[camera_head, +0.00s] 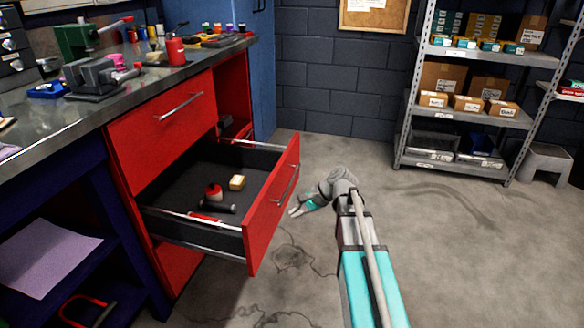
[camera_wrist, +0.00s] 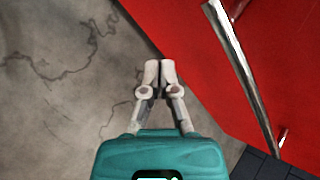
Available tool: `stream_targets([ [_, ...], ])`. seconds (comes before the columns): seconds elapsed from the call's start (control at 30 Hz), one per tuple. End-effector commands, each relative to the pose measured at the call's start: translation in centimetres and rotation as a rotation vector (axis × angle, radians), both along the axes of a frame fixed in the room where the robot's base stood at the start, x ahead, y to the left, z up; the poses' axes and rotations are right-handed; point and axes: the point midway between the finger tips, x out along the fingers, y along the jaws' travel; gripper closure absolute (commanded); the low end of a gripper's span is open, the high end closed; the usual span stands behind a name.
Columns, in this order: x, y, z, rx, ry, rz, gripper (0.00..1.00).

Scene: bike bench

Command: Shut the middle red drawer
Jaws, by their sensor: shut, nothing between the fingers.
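The middle red drawer (camera_head: 272,205) is pulled well out of the red cabinet in the head view. Its dark inside shows a red-and-white item (camera_head: 213,192), a yellowish block (camera_head: 237,182) and a dark tool. Its silver handle (camera_head: 285,186) is on the front. My gripper (camera_head: 294,212) is just right of the drawer front, fingers pointing left toward it. In the wrist view my gripper (camera_wrist: 159,66) is shut and empty, beside the red front (camera_wrist: 225,80) and its handle (camera_wrist: 238,75). I cannot tell whether it touches the front.
The workbench top (camera_head: 125,90) holds a vise (camera_head: 97,75) and a red can (camera_head: 176,51). A closed red drawer (camera_head: 160,125) is above the open one. Metal shelves (camera_head: 405,130) with boxes stand at the back right. The concrete floor (camera_head: 450,240) is clear.

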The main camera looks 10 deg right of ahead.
Motion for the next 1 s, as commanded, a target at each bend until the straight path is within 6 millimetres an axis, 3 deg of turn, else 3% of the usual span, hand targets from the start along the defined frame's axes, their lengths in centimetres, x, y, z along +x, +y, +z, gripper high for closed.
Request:
stream_targets([
  [0.27,5.2,-4.4,1.9,0.342,0.132,-0.255,1.00],
  [0.5,8.9,-10.5,5.8,0.707,0.289,-0.435,1.00],
  [0.73,10.3,-14.7,8.4,0.930,0.392,-0.498,1.00],
  [1.0,10.4,-15.4,9.0,0.974,0.415,-0.506,1.00],
])
